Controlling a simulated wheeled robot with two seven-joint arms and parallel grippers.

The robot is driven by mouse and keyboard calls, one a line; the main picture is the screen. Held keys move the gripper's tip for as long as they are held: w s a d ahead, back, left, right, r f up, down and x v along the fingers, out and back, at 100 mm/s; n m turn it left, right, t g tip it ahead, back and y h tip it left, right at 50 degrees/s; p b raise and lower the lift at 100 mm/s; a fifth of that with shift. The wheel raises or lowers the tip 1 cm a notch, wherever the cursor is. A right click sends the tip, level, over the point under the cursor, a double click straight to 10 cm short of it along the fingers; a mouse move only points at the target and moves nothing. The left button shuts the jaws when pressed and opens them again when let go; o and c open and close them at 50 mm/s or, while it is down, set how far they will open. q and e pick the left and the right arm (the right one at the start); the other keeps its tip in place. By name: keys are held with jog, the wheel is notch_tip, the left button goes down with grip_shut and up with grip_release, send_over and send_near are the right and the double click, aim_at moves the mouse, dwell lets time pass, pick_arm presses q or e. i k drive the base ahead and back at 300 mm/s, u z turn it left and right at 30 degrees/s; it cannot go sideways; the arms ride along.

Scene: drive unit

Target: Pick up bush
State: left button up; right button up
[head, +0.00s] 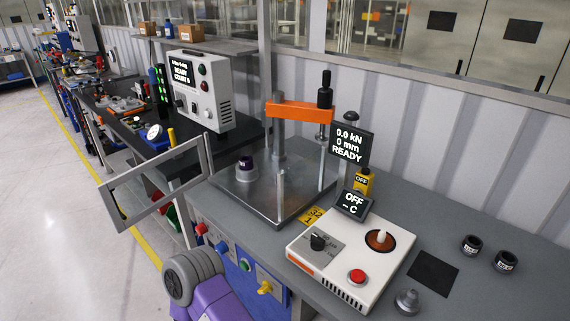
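Two short dark cylinders with pale labels, which look like bushes, stand apart on the grey bench at the right. One is the left dark bush (471,245) and the other is the right dark bush (505,261); the labels are too small to read. A small grey metal stepped part (407,302) stands near the bench's front edge. Another dark-topped cylinder (246,169) stands on the press plate. No gripper shows in the head view. Only a purple and grey arm link of mine shows at the bottom left, so nothing is seen held.
A press with an orange crossbar (300,112) stands mid-bench. A white heater box (352,255) with a red button is in front of it. A flat black pad (433,272) lies left of the bushes. A grey frame (150,183) juts out at the left.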

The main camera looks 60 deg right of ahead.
aim_at(246, 162)
jog(key=z, duration=1.15)
jog(key=i, duration=0.2)
jog(key=u, duration=0.05)
